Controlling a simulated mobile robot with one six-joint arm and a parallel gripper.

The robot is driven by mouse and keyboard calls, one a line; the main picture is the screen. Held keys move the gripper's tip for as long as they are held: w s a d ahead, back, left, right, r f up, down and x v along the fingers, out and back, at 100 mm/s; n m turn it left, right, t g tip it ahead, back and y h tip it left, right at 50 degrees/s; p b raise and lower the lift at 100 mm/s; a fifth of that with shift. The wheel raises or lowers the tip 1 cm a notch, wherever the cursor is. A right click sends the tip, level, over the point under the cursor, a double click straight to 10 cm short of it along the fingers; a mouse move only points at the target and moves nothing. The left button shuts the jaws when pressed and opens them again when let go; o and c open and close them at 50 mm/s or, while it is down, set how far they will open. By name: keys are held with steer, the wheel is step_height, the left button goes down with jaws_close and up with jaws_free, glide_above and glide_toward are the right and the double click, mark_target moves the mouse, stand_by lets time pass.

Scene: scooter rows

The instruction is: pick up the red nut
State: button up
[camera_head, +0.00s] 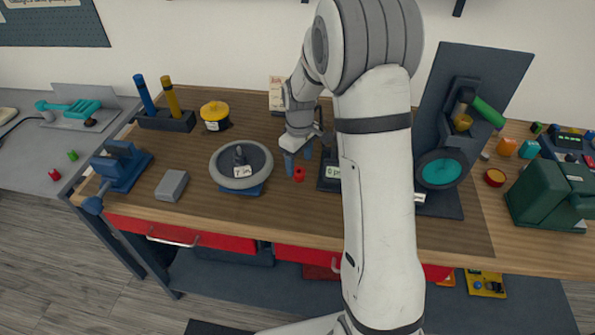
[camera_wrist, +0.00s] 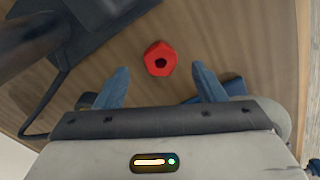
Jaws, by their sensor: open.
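The red nut (camera_head: 299,174) lies on the brown mat of the workbench, just right of the grey wheel. In the wrist view the red nut (camera_wrist: 160,59) shows as a faceted red piece with a dark hole, lying flat. My gripper (camera_head: 297,165) is open and empty, with blue fingers pointing down close to the nut. In the wrist view my gripper (camera_wrist: 160,76) has one finger on each side, and the nut lies beyond the fingertips, roughly centred between them. I cannot tell the exact height of the fingers above the mat.
A grey wheel (camera_head: 262,160) lies left of my gripper. A dark stand with a label (camera_head: 328,181) is close on the right, partly behind my arm. A blue vise (camera_head: 120,165), a grey block (camera_head: 172,184) and a yellow-topped pot (camera_head: 214,110) stand further left. The mat's front strip is clear.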

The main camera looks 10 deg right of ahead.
mark_target(299, 170)
step_height(299, 170, down, 4)
steer(key=shift+f+p, duration=0.1)
steer(key=shift+p, duration=0.3)
steer(key=shift+c, duration=0.2)
steer(key=c, duration=1)
